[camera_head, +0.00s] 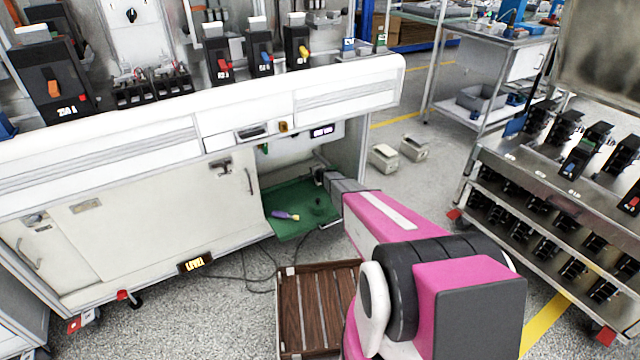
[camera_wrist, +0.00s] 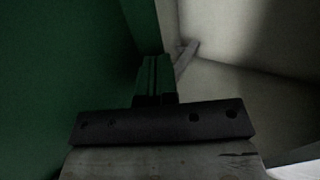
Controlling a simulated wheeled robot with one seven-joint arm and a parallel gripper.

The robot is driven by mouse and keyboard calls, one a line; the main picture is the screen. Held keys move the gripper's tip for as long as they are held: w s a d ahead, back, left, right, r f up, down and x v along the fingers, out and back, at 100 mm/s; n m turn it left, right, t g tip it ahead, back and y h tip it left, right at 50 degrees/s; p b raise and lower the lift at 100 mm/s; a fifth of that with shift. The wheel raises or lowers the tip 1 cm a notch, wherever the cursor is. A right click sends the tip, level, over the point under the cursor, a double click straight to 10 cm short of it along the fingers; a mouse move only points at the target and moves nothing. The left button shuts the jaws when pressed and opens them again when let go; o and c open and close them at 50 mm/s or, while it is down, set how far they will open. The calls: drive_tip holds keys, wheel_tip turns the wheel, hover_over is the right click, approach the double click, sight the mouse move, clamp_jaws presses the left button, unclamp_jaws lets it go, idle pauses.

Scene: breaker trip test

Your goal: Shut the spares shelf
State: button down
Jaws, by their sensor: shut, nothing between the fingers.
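The spares shelf (camera_head: 290,232) is a green-lined pull-out in the open bay under the white bench. It sticks out past the bench front. A purple and yellow-handled tool (camera_head: 285,215) and a small dark item (camera_head: 318,207) lie on it. My gripper (camera_head: 320,175) reaches in over the shelf's right side, near the bay's right wall; its tips are small and dark there. In the wrist view my gripper (camera_wrist: 155,62) is shut and empty, with a green surface (camera_wrist: 60,70) to its left and a pale wall to its right. I cannot tell whether it touches either.
A brown slatted crate (camera_head: 318,312) stands on the floor below the shelf, with dark cables beside it. A closed cabinet door (camera_head: 130,235) is left of the bay. Two pale boxes (camera_head: 384,158) sit on the floor beyond. A metal rack of breakers (camera_head: 560,215) stands at right.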

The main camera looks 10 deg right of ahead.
drive_tip(key=w+a, duration=0.3)
drive_tip(key=w, duration=0.4)
drive_tip(key=w+a, duration=0.3)
drive_tip(key=w, duration=0.4)
drive_tip(key=shift+w, duration=0.2)
drive_tip(key=shift+s, duration=0.1)
